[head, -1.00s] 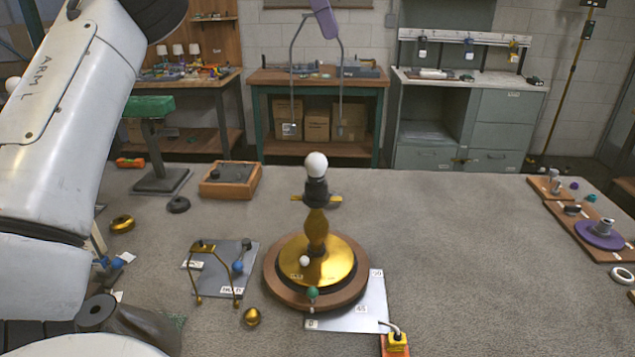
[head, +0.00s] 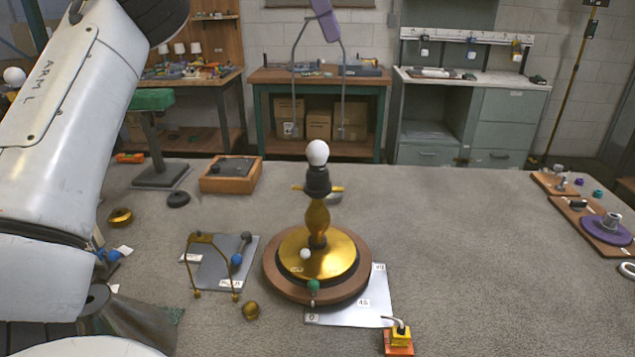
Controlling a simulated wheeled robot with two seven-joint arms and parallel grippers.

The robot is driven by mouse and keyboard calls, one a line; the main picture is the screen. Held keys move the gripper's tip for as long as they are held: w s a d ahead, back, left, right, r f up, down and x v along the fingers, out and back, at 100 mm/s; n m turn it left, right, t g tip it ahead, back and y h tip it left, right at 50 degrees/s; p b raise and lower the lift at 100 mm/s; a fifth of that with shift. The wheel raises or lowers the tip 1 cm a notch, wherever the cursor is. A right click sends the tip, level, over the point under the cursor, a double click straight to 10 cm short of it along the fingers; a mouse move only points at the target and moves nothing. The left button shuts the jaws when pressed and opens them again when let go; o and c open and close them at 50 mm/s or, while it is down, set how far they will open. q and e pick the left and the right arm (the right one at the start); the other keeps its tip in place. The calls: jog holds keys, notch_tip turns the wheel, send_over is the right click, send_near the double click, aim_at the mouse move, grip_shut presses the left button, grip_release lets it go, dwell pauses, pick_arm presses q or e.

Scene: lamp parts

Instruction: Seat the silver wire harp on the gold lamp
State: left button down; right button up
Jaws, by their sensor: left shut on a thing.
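The gold lamp (head: 317,222) stands upright on a round wooden base, with a white bulb (head: 317,152) on its dark socket. A short gold crossbar (head: 338,189) sticks out on both sides below the socket. The silver wire harp (head: 294,85) hangs upright above the lamp, its two legs pointing down and apart. Its leg ends are near bulb height in the picture; their depth relative to the lamp is hard to judge. My left gripper (head: 324,18) shows only as a purple finger at the top edge, shut on the harp's top. My right gripper is out of view.
A gold wire frame (head: 201,238) stands on a grey plate left of the lamp, with a gold ball (head: 250,310) nearby. A labelled metal plate (head: 372,300) and a yellow-orange block (head: 399,340) lie in front. Wooden boards with parts (head: 590,225) lie far right. The mat between is clear.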

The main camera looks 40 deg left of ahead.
pick_arm(q)
jog(key=shift+f, duration=0.45)
notch_tip(320, 180, down, 4)
jog(key=b, duration=0.4)
dwell(0.4)
jog(key=shift+f+b, duration=1.75)
jog(key=shift+b, duration=0.05)
jog(key=shift+f+b, duration=1.05)
jog(key=shift+f, duration=0.15)
dwell(1.0)
